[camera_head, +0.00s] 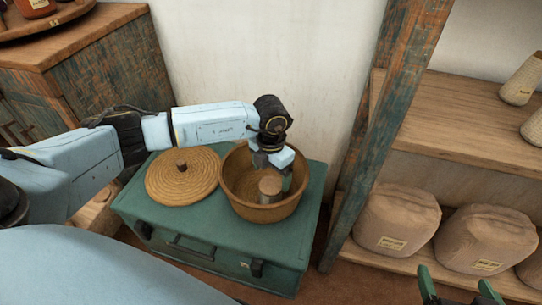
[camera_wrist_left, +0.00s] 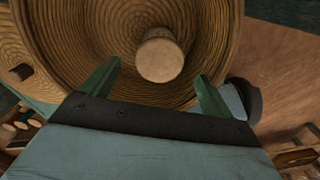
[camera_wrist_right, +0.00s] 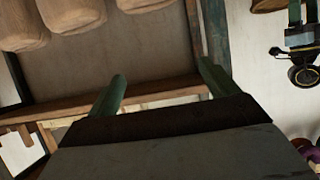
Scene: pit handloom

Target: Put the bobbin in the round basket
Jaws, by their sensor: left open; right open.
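The round basket (camera_head: 236,197) is woven and brown and stands open on a green chest. The bobbin (camera_head: 270,187), a pale wooden cylinder, is inside it; in the left wrist view the bobbin (camera_wrist_left: 160,58) shows end-on against the woven inner wall of the round basket (camera_wrist_left: 75,40). My left gripper (camera_wrist_left: 155,82) is open at the basket, its fingers apart on either side below the bobbin and not closed on it. In the head view its fingers are mostly hidden by the wrist. My right gripper (camera_head: 458,290) is open and empty at the lower right, far from the basket.
The green chest (camera_head: 185,237) also carries a round woven lid (camera_head: 180,178) left of the basket. A worn wooden post (camera_head: 370,130) stands right of the chest. Shelves on the right hold several wrapped sacks (camera_head: 398,217). A wooden cabinet (camera_head: 105,60) is at the upper left.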

